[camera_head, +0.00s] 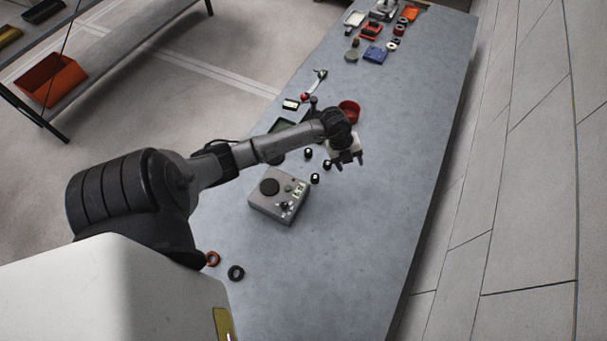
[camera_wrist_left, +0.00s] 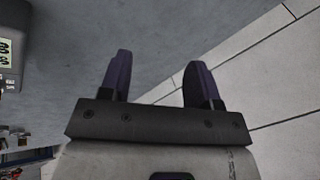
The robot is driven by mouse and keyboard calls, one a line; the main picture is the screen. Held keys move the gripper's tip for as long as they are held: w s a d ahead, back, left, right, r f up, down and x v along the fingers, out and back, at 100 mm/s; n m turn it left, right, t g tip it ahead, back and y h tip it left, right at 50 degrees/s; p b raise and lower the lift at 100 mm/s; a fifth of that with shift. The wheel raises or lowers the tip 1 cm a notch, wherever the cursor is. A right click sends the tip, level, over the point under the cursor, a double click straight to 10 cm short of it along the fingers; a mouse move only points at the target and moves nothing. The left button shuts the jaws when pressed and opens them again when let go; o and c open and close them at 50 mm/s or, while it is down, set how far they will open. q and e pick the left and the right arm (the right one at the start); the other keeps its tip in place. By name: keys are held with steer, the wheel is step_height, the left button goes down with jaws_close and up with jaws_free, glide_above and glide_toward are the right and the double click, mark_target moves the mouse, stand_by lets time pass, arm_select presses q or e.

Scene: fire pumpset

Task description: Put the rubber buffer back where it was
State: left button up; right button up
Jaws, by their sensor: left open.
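My left gripper (camera_head: 350,161) is open and empty above the grey table (camera_head: 345,255), to the right of several small black cylindrical pieces with light tops. One such piece (camera_head: 315,178) lies near the grey control box (camera_head: 279,196), another (camera_head: 327,164) is just left of the gripper, and a third (camera_head: 308,152) is further back. They may be rubber buffers, but I cannot tell which one the task means. In the left wrist view the open fingers (camera_wrist_left: 159,65) have only bare table and floor between and beyond them. My right gripper does not show.
A red round container (camera_head: 349,109) stands behind the gripper. A black ring (camera_head: 236,272) and an orange ring (camera_head: 212,258) lie at the near left. Several parts, including a blue block (camera_head: 375,54), crowd the far end. The table's right side is clear up to its edge.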

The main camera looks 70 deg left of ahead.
arm_select(q)
steer(key=w+d+r+n+t+h, duration=0.1)
steer(key=d+r+n+t+h, duration=0.35)
steer(key=d+r+t, duration=0.95)
steer(key=s+a+f+n+g+y, duration=0.2)
steer(key=s+f+n+g+y, duration=0.4)
steer(key=s+n+y, duration=0.75)
steer(key=s+d+f+g+h, duration=0.5)
steer(key=s+d+g+h, duration=0.1)
steer(key=s, duration=0.5)
steer(key=shift+s+d+f+n+g, duration=0.3)
steer(key=shift+d+n+g, duration=0.1)
steer(key=shift+d+g, duration=0.55)
